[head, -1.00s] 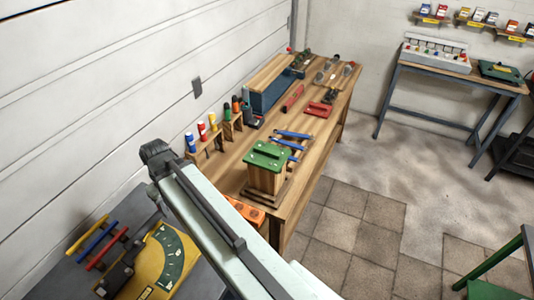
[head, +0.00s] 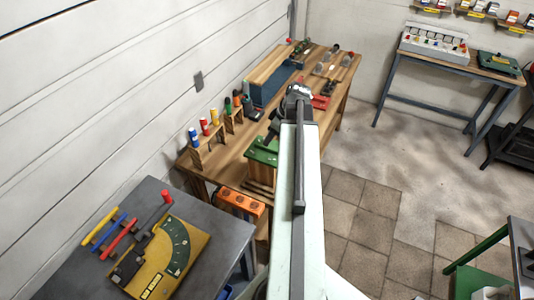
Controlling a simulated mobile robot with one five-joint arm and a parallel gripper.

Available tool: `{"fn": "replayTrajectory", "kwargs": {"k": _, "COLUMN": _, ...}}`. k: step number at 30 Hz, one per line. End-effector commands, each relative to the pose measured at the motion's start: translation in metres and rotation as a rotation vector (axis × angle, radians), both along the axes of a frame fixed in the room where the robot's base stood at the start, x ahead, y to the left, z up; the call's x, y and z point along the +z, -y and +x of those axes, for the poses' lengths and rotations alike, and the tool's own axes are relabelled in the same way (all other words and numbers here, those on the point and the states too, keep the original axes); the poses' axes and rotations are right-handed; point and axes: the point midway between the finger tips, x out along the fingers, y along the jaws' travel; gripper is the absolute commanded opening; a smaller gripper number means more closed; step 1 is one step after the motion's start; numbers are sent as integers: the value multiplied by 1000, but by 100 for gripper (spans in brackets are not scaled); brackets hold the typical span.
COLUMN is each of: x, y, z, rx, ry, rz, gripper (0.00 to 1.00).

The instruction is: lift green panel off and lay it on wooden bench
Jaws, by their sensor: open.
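The green panel (head: 263,154) lies on top of a wooden box (head: 260,173) on the wooden bench (head: 225,165), in the head view. My arm covers the panel's right side and part of the box. My gripper (head: 268,141) is a small dark shape just over the back of the panel. It is open; whether it touches the panel I cannot tell. Bare bench top shows left of the box.
A blue box (head: 265,95) and tools are farther back. A grey table (head: 195,270) with a yellow board (head: 160,262) is in front.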

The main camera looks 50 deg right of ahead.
Motion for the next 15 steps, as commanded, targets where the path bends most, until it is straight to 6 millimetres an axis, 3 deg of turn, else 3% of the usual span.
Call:
{"fn": "replayTrajectory", "kwargs": {"k": 1, "x": -8, "y": 0, "z": 2, "rx": 0, "ry": 0, "rz": 0, "gripper": 45}}
{"fn": "replayTrajectory", "kwargs": {"k": 5, "x": -8, "y": -1, "z": 2, "rx": -1, "ry": 0, "rz": 0, "gripper": 45}}
{"fn": "replayTrajectory", "kwargs": {"k": 15, "x": -57, "y": -4, "z": 15, "rx": 0, "ry": -1, "rz": 1, "gripper": 45}}
